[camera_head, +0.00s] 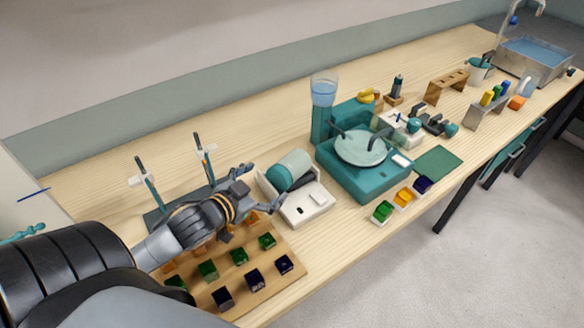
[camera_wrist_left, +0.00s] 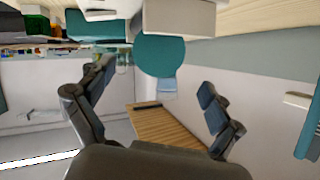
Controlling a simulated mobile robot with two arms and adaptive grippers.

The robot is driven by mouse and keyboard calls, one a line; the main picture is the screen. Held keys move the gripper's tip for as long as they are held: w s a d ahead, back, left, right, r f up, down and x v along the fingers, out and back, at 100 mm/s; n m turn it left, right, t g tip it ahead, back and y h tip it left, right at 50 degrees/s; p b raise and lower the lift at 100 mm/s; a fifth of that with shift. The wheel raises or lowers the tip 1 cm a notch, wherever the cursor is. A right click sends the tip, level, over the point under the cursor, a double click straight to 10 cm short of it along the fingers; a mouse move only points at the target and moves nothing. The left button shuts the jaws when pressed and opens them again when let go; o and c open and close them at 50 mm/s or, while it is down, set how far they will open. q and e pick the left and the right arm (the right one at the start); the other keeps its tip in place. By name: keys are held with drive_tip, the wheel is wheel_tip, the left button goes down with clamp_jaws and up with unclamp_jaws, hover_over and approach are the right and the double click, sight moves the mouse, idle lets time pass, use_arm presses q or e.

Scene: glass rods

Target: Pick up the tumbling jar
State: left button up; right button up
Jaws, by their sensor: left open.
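The tumbling jar (camera_head: 297,165) is a pale green cylinder with a darker teal end, lying on its side on a white tumbler base (camera_head: 308,206). Its round teal end (camera_wrist_left: 160,54) faces the left wrist camera. My left gripper (camera_head: 265,188) is open and empty, just left of the jar, with its fingers toward the teal end. In the left wrist view the two fingers (camera_wrist_left: 157,80) are spread wide, with the teal end beyond and between the tips. I cannot tell the exact gap. My right gripper is not in view.
A wooden tray (camera_head: 280,288) of coloured blocks lies below my left arm. Two upright rods on stands (camera_head: 148,178) are behind it. A teal machine with a pale round plate (camera_head: 362,149) stands right of the tumbler. Small coloured blocks (camera_head: 403,197) sit near the table's front edge.

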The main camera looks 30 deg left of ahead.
sight(276, 176)
use_arm(q)
drive_tip(key=x, duration=0.4)
drive_tip(key=shift+w, duration=0.3)
drive_tip(key=shift+w+f, duration=0.3)
drive_tip(key=shift+w, duration=0.2)
drive_tip(key=shift+w+p, duration=0.45)
drive_tip(key=x, duration=0.2)
drive_tip(key=p+x, duration=0.1)
drive_tip(key=shift+w+d, duration=0.25)
drive_tip(key=shift+d, duration=0.05)
drive_tip(key=shift+w+f, duration=0.25)
drive_tip(key=shift+w, duration=0.25)
drive_tip(key=c, duration=1.5)
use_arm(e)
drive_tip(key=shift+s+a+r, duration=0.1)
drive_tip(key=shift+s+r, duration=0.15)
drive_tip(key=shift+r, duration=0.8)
